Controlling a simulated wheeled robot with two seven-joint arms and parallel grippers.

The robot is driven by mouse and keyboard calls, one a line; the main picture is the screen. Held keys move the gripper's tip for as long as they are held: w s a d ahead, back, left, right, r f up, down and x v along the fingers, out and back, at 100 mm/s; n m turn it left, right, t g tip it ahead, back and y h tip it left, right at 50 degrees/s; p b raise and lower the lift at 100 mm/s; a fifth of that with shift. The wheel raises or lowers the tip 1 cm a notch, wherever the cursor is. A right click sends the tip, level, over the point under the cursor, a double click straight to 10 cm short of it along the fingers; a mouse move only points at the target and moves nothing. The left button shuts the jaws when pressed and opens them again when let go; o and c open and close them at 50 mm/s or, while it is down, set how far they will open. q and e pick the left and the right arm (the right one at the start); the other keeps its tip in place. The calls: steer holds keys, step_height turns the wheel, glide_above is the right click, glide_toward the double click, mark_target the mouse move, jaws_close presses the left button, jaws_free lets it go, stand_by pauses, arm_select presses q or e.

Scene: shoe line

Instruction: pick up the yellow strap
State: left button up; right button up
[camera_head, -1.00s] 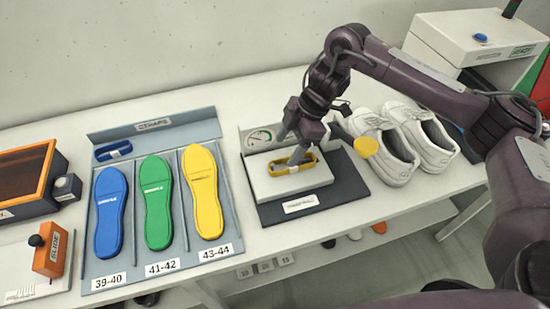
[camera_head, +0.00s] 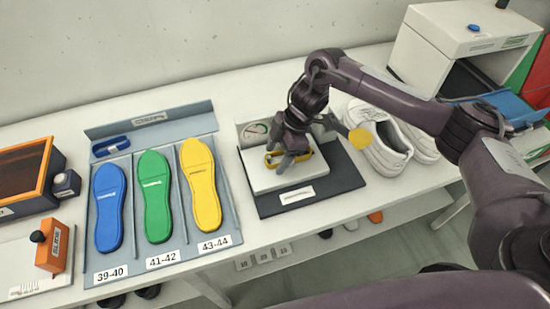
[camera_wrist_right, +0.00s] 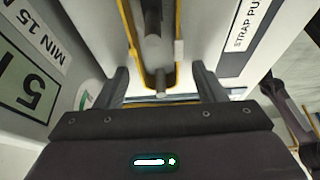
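The yellow strap (camera_head: 305,152), a looped band, lies on the white block of the gauge fixture (camera_head: 335,181). My right gripper (camera_head: 287,160) is right over the strap and hides part of it. In the right wrist view the strap (camera_wrist_right: 180,48) runs lengthwise between the two dark fingers of the gripper (camera_wrist_right: 162,88). The fingers are spread wide, with gaps visible on both sides of the strap. A grey rod-like part shows inside the strap's loop. My left gripper is not in view.
White shoes (camera_head: 385,150) stand right of the fixture, close to my right forearm. Left of it is a grey tray (camera_head: 228,218) with blue, green and yellow insoles and a blue strap (camera_head: 110,146). The table strip before the fixture is clear.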

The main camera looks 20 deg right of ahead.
steer(key=c, duration=1.1)
steer(key=shift+r, duration=0.1)
